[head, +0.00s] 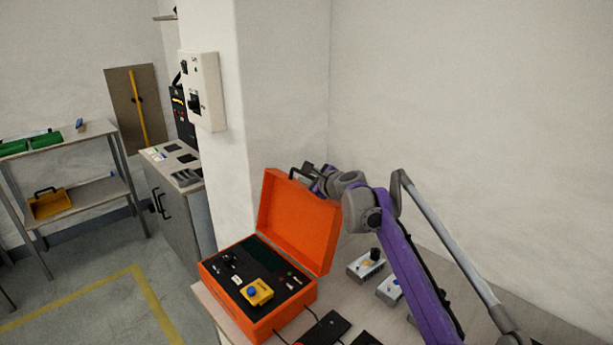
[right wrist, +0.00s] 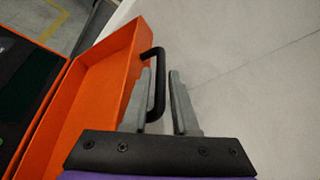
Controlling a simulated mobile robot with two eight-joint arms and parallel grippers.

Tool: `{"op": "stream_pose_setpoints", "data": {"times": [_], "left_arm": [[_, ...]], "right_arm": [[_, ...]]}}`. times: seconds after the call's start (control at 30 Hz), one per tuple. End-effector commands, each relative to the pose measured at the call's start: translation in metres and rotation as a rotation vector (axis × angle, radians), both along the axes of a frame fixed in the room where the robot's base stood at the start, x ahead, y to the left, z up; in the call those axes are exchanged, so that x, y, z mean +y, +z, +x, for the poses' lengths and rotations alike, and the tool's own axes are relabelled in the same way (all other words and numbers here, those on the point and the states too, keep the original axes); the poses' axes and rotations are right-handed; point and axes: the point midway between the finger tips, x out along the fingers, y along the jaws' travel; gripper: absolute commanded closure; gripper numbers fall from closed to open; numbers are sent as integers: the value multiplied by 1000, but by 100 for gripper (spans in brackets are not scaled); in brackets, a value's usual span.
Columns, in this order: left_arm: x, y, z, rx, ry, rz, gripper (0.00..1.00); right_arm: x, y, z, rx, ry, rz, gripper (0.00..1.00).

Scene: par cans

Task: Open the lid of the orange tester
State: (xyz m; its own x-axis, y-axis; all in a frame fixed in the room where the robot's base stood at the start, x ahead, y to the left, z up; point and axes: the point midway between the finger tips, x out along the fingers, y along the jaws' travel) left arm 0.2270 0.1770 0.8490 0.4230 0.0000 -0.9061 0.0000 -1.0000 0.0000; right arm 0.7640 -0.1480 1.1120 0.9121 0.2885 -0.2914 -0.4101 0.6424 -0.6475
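The orange tester (head: 262,322) stands on the bench with its lid (head: 300,222) raised, tilted upright at the back. Its dark inner panel with a yellow block and blue button shows. The black lid handle (right wrist: 158,78) is on the lid's outer side. My right gripper (head: 312,174) is at the lid's upper edge, partly hidden behind it. In the right wrist view the right gripper (right wrist: 165,88) has its fingers apart, the handle beside the left finger and partly between them, not gripped. The lid (right wrist: 92,92) fills the left of that view. My left gripper is not in view.
Small grey control boxes (head: 366,265) stand on the bench (head: 337,283) right of the tester. A pillar with a white switch box (head: 203,92) rises behind it. A shelf (head: 75,140) and grey cabinet (head: 185,215) stand at left, with open floor in front.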

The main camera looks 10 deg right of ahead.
Motion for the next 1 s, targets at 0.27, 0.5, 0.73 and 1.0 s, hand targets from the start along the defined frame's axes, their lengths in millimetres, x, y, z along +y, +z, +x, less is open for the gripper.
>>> {"op": "stream_pose_setpoints", "data": {"times": [0.27, 0.5, 0.73, 1.0], "left_arm": [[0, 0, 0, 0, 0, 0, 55], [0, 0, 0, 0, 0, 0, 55], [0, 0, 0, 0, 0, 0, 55], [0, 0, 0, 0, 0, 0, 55]], "right_arm": [[2, -2, 5, 0, 1, -1, 73], [2, -2, 5, 0, 1, -1, 96], [2, -2, 5, 0, 1, -1, 100], [2, -2, 5, 0, 1, -1, 100]]}}
